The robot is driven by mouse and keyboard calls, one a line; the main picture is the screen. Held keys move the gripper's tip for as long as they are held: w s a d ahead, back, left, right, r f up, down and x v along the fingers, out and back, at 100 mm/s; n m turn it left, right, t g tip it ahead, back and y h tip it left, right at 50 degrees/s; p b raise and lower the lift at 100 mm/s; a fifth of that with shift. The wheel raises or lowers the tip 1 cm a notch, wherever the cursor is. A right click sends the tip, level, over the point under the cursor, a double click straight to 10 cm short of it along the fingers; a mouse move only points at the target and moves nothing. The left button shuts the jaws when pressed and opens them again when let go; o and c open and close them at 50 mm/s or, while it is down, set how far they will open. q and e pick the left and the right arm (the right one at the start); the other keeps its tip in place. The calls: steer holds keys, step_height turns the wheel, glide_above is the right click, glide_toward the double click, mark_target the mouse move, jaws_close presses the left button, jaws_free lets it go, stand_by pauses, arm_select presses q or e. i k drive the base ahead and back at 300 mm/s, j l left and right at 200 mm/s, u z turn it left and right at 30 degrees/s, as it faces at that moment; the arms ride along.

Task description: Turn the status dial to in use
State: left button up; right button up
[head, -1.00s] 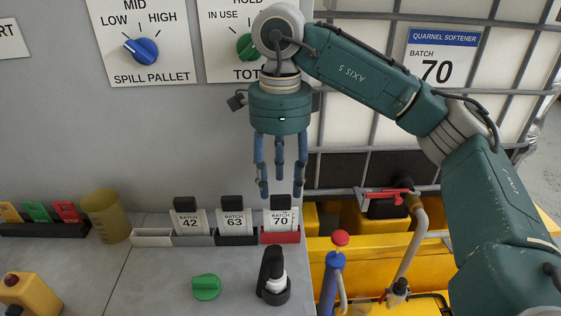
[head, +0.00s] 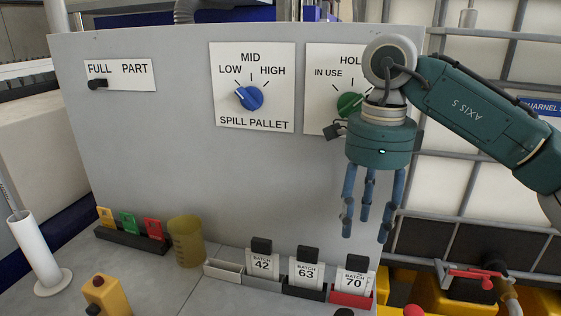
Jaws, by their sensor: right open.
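The status dial is a green knob (head: 350,104) on a white plate (head: 318,92) at the right of the grey panel. "IN USE" shows at its upper left and part of "HOLD" above it. My right arm covers the dial's right side and the rest of the plate. I cannot tell clearly where its pointer stands. My right gripper (head: 366,228) is open and empty, fingers pointing down, in front of the panel. Its fingers appear below the dial and above the batch cards, apart from both. My left gripper is not in view.
A blue dial (head: 250,97) marked "SPILL PALLET" sits left of the green one, and a small black switch (head: 97,84) further left. Below stand batch cards (head: 306,272) in holders, a yellowish beaker (head: 186,241) and a dark rack (head: 130,238) of coloured tags. The panel's middle is clear.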

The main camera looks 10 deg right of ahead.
mark_target(349, 103)
steer(key=k, duration=1.5)
